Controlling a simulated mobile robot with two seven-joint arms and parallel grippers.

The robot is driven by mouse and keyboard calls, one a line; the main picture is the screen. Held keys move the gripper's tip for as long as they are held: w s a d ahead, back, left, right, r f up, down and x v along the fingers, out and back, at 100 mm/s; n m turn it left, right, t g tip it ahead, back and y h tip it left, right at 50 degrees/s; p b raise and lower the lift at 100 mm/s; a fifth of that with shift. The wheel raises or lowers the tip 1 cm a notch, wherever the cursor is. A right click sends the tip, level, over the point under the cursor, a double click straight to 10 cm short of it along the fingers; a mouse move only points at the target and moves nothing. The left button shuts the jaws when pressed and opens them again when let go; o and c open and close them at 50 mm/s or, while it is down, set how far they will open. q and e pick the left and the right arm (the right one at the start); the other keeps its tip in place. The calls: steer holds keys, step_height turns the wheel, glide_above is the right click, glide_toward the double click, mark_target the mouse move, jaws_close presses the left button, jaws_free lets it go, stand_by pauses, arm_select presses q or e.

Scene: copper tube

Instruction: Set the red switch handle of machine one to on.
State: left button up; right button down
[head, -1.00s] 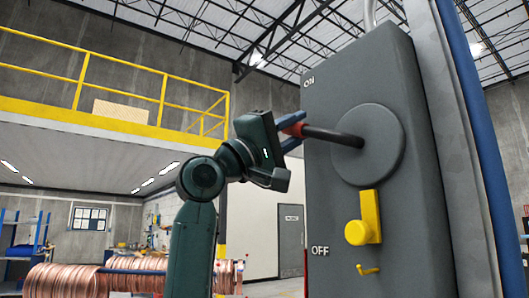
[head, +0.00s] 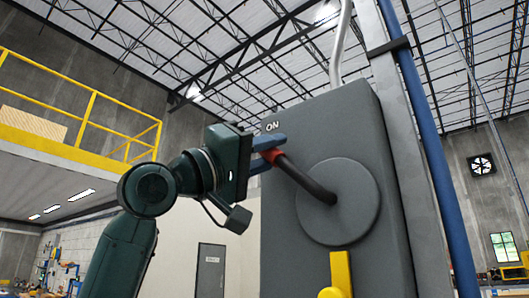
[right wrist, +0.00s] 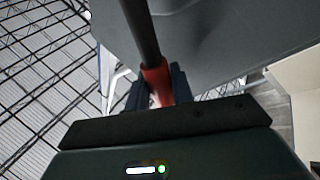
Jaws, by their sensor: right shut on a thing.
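The switch handle is a dark rod (head: 305,181) with a red grip end (head: 271,156), rising from a round grey hub (head: 341,201) up and to the left. The hub is on the front of a grey switch box (head: 295,235). A white ON label (head: 272,127) is at the box's top left, close above the red end. My right gripper (head: 268,151) is shut on the red end. In the right wrist view the red grip (right wrist: 157,84) sits between the fingers, with the dark rod (right wrist: 140,30) leading away. My left gripper is not in view.
A yellow latch (head: 341,272) is on the box below the hub. A blue pipe (head: 425,140) and grey post run up the box's right side. A yellow railing (head: 85,118) and a door (head: 210,270) are far behind.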

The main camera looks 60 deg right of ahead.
steer(key=shift+r, duration=0.1)
steer(key=c, duration=1.5)
jaws_free()
steer(key=shift+s, duration=0.1)
steer(key=shift+a+f, duration=0.2)
steer(key=b+v, duration=0.3)
steer(key=v, duration=0.9)
steer(key=shift+w+a, duration=0.25)
steer(key=shift+w, duration=0.1)
